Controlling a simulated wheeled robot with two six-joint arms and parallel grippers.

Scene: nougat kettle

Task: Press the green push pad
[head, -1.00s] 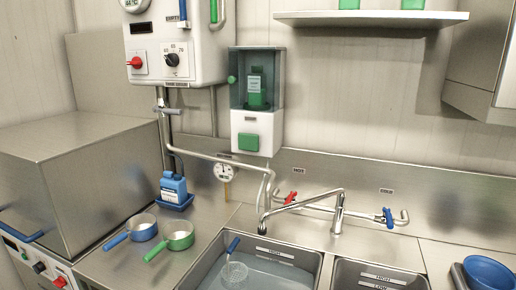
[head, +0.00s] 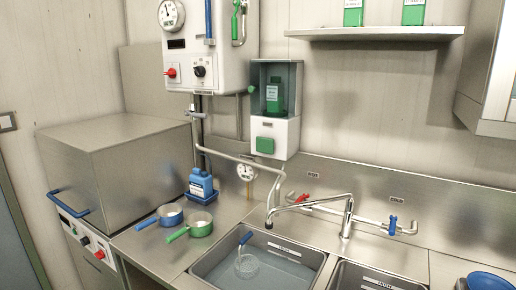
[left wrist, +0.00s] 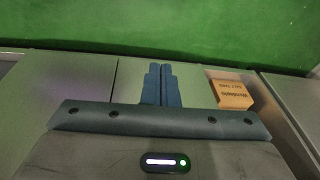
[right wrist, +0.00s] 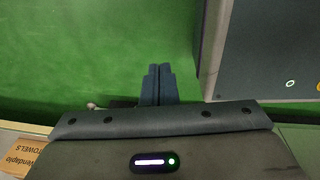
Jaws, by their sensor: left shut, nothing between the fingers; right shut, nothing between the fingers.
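The green push pad (head: 265,145) is on the front of a white wall dispenser (head: 289,139), below its clear cover with a green bottle (head: 274,97) inside. Neither gripper shows in the head view. In the left wrist view my left gripper (left wrist: 160,68) is shut and empty, above grey surfaces and a green floor. In the right wrist view my right gripper (right wrist: 160,68) is shut and empty over the green floor. The pad is not visible in either wrist view.
A sink (head: 205,268) with a swivel tap (head: 347,215) lies below the dispenser. A bent pipe (head: 225,154) runs just under it. A blue pan (head: 171,216), a green pan (head: 199,224) and a blue bottle (head: 200,186) stand on the counter to the left.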

